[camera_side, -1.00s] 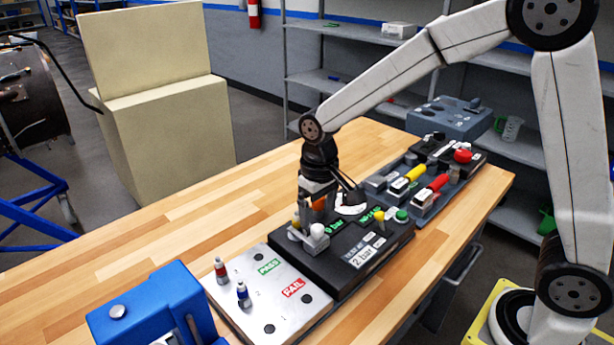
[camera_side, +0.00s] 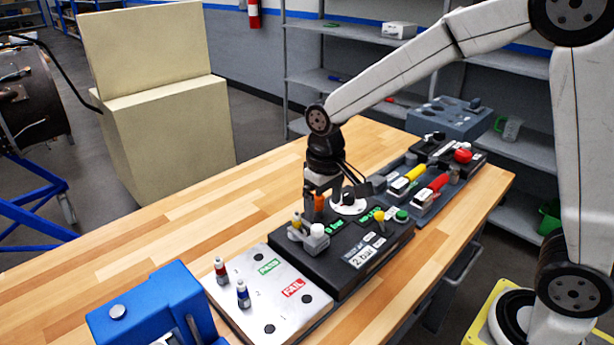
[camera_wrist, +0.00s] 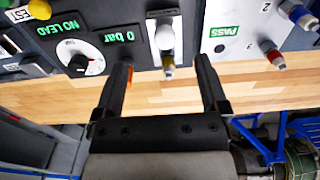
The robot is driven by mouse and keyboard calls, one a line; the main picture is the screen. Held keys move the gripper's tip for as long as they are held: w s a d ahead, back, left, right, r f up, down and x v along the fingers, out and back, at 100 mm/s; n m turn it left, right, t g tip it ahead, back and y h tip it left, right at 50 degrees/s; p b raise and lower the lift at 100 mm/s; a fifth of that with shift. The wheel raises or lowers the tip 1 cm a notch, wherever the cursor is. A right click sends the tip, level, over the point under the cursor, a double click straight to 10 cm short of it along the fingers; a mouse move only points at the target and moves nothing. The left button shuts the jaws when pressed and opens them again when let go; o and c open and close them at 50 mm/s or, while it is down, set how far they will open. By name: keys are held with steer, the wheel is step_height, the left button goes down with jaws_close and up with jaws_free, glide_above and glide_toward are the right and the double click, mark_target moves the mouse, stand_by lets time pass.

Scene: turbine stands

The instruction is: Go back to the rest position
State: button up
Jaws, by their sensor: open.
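My gripper (camera_side: 322,204) is open and empty, pointing down over the back edge of the black test unit (camera_side: 345,278) in the side view. The unit has a dark knob on a white dial (camera_side: 348,204), green lit text and a "2 bar" label. In the wrist view the dial (camera_wrist: 80,63) lies left of the fingers, and a display reads "0 bar". A grey clamp holding a yellow-tipped part (camera_wrist: 167,50) shows beyond the fingertips.
A pale PASS/FAIL plate (camera_side: 244,292) holds a red fitting (camera_side: 220,270) and a blue fitting (camera_side: 242,293). A blue device (camera_side: 160,305) stands at the front left. A tray with yellow- and red-handled tools (camera_side: 430,190) lies right. The bench's left is clear.

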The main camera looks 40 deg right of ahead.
steer(key=s+d+f+t, duration=0.1)
steer(key=s+d+f, duration=0.1)
steer(key=s, duration=0.3)
steer(key=s+d+f+t, duration=0.1)
steer(key=s+d+f, duration=0.2)
steer(key=s, duration=0.3)
steer(key=shift+s, duration=0.2)
